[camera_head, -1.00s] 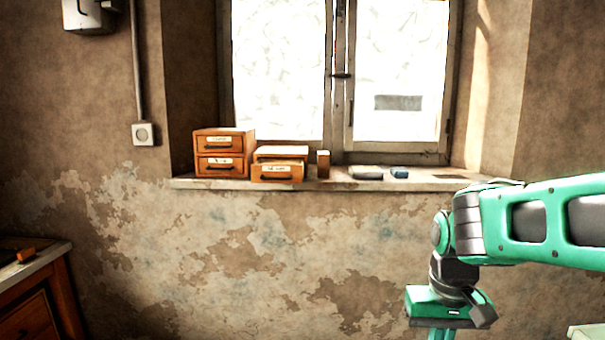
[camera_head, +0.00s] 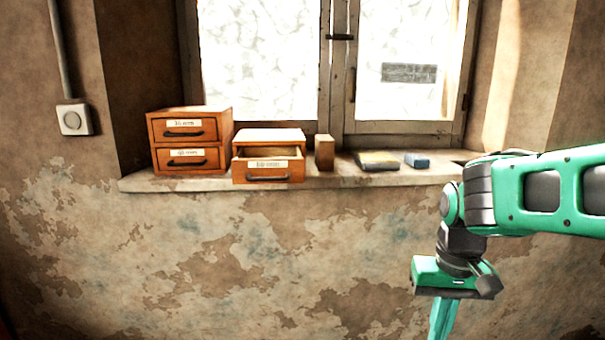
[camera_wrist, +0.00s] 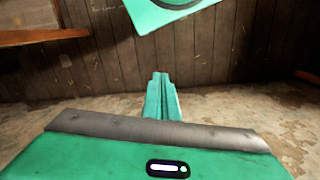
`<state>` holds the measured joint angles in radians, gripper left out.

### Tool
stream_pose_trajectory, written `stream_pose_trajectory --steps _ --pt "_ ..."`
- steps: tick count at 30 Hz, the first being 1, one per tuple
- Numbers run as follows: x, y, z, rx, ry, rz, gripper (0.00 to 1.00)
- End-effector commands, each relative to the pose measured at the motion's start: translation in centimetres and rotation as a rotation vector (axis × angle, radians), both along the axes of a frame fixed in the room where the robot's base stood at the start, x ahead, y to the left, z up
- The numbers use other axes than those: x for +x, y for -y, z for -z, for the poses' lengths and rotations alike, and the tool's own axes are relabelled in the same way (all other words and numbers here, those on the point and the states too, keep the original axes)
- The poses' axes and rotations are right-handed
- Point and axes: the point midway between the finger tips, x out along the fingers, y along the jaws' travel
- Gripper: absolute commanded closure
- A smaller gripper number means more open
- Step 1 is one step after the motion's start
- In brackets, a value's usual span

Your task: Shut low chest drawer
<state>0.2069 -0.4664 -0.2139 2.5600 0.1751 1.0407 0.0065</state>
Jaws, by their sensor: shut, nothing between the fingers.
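The low chest (camera_head: 270,135) is a small orange-brown wooden box on the window sill, in the middle left of the head view. Its single drawer (camera_head: 268,170) is pulled out toward me, with a dark handle and a white label. The drawer's open top shows. My gripper (camera_wrist: 162,80) points down in the wrist view, its green fingers together and empty. In the head view my gripper hangs at the lower right, below sill height and well right of the drawer; its fingertips run off the bottom edge.
A taller two-drawer chest (camera_head: 190,140) stands left of the low chest, both drawers shut. A small wooden block (camera_head: 324,152) stands close on its right. A flat grey-yellow item (camera_head: 377,161) and a blue block (camera_head: 417,160) lie farther right on the sill (camera_head: 215,183).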

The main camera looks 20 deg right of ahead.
Motion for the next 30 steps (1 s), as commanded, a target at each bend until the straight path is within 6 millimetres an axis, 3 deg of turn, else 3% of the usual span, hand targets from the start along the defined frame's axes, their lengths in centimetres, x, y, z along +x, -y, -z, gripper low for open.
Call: stream_pose_trajectory --steps 7,10,14,18,21,25,30 --pt "0.1 0.0 0.0 0.0 0.001 -0.002 1.0" --pt "0.2 0.0 -1.4 -0.001 0.043 -0.059 1.0" --pt "6.0 0.0 -5.2 -0.01 0.153 -0.298 1.0" --pt "14.7 -1.8 -12.3 -0.062 0.336 -0.725 1.0" --pt "19.9 -4.0 -17.7 -0.13 0.456 -1.032 1.0" --pt "24.4 -6.9 -23.6 -0.229 0.575 -1.359 1.0" --pt "26.9 -9.4 -27.7 -0.317 0.65 -1.594 1.0"
